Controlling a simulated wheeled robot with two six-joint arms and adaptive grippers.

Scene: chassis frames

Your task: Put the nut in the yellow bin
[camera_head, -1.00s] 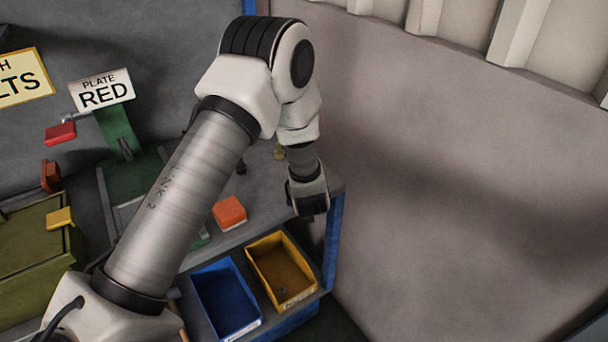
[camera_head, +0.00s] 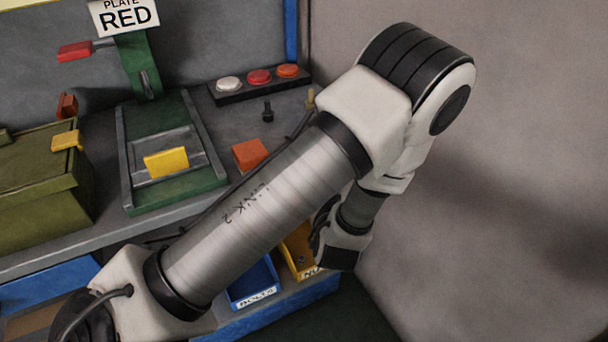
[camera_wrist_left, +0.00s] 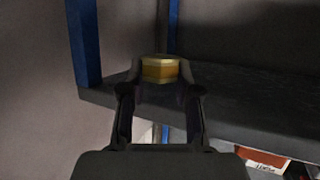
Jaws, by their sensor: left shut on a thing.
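My left gripper (camera_head: 340,252) hangs at the right end of the bench, in front of the right part of the yellow bin (camera_head: 290,248) in the head view; its fingertips are hidden there. In the left wrist view the gripper (camera_wrist_left: 160,84) is shut on a brass-coloured nut (camera_wrist_left: 160,68), held at the fingertips. The yellow bin is mostly hidden by my arm and gripper. A small grey item lies inside it. My right gripper is not in view.
The blue bin (camera_head: 252,288), labelled BOLTS, stands left of the yellow bin. A green fixture (camera_head: 170,190) is further left.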

